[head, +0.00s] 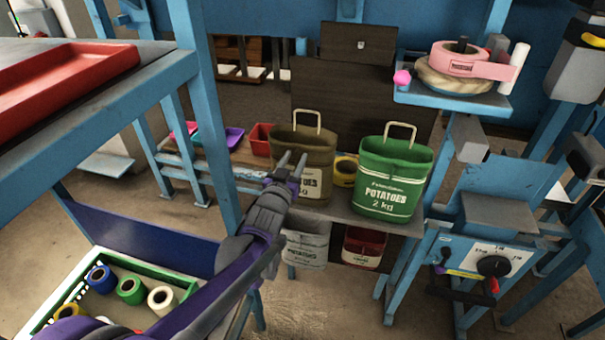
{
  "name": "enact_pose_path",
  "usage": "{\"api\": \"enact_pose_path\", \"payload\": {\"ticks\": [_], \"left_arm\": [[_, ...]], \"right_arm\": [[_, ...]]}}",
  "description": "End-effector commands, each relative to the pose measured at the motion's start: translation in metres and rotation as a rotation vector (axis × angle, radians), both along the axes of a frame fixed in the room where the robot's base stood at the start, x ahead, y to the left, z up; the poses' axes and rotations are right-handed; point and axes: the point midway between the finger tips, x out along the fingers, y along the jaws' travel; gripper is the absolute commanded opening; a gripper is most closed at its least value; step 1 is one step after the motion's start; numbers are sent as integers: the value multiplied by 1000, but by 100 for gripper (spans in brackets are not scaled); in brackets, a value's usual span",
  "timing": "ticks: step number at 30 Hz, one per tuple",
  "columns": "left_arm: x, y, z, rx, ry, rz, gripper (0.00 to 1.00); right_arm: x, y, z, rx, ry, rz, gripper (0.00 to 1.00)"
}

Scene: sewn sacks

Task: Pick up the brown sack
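The brown sack (316,164) stands upright on a grey shelf, with a pale loop handle on top and printed lettering on its front. My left gripper (292,162) reaches up from the lower left and overlaps the sack's left front. Its two fingers look parted, with nothing seen held between them. I cannot tell whether they touch the sack. The gripper hides part of the sack's front and its lower left. My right gripper is not in view.
A green potato sack (392,178) stands to the right on the same shelf (342,212), with a yellow roll (345,171) between. White (306,246) and red (363,248) sacks are below. A blue post (212,110) rises left of the gripper. A tape stand (455,98) is at upper right.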

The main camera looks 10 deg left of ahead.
Motion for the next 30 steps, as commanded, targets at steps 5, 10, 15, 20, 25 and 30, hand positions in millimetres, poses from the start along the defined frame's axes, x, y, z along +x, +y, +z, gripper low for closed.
{"api": "enact_pose_path", "payload": {"ticks": [5,10,15,20,25,30], "left_arm": [[0,0,0,0,0,0,8],[0,0,0,0,0,0,0],[0,0,0,0,0,0,0],[0,0,0,0,0,0,0],[0,0,0,0,0,0,0],[0,0,0,0,0,0,0]], "right_arm": [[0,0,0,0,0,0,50],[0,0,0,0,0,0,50],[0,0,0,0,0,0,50],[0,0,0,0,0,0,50],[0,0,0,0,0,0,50],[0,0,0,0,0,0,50]]}}
